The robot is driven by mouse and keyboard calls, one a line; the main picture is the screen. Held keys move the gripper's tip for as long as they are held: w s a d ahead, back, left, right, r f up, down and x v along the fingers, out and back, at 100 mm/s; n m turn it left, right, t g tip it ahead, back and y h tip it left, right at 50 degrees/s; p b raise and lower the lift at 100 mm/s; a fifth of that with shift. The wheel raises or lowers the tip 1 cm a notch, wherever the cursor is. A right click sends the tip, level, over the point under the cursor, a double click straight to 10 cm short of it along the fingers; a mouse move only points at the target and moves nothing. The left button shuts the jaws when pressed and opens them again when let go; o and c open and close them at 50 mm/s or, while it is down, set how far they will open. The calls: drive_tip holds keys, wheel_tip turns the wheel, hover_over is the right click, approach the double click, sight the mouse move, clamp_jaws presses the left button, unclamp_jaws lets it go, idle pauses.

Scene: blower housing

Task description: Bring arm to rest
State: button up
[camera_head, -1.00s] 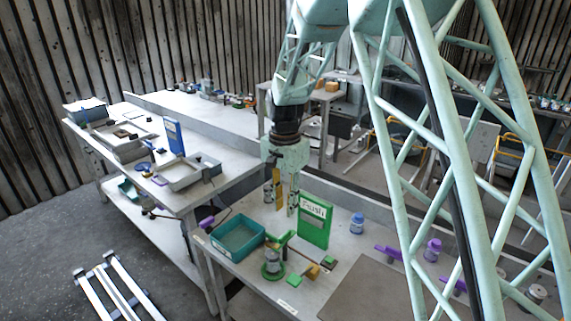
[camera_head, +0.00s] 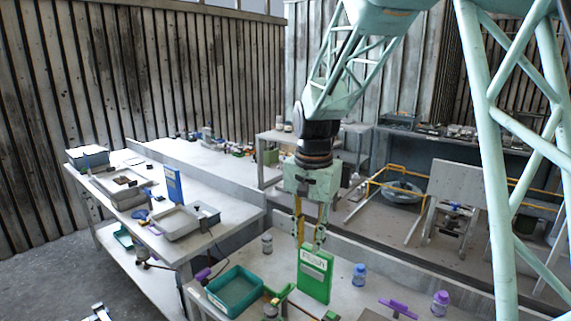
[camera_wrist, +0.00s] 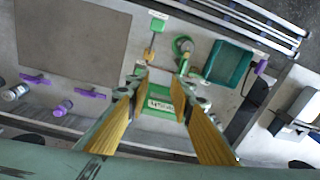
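My arm comes down from the top right of the head view, and my gripper (camera_head: 309,240) points down above the workbench. In the wrist view its two yellow-padded fingers (camera_wrist: 164,80) stand apart with nothing held between them. A green box marked "Push" (camera_head: 314,274) stands upright on the bench just below the fingertips in the head view. In the wrist view this box (camera_wrist: 160,101) shows below, between the fingers. I cannot tell the exact gap, but the gripper looks clear of it.
A teal tray (camera_head: 235,291) sits left of the green box. Blue-capped (camera_head: 359,275) and purple-capped (camera_head: 440,303) bottles and a purple part (camera_head: 397,309) lie to the right. A clear jar (camera_head: 267,243) stands behind the tray. A second table (camera_head: 240,196) with trays is at left.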

drive_tip(key=s+d+r+n+t+b, duration=0.1)
drive_tip(key=s+d+r, duration=0.35)
drive_tip(key=s, duration=0.45)
drive_tip(key=s+d+r+n, duration=0.2)
drive_tip(key=s+d+r, duration=0.25)
drive_tip(key=s, duration=0.55)
drive_tip(key=s+d+r+n+t+b, duration=0.1)
drive_tip(key=s+d+r, duration=0.3)
drive_tip(key=s, duration=0.5)
drive_tip(key=s+d+f+n+t, duration=0.1)
drive_tip(key=s+d, duration=0.1)
drive_tip(key=s, duration=1)
drive_tip(key=shift+s+n+b, duration=0.35)
drive_tip(key=shift+s+n, duration=0.05)
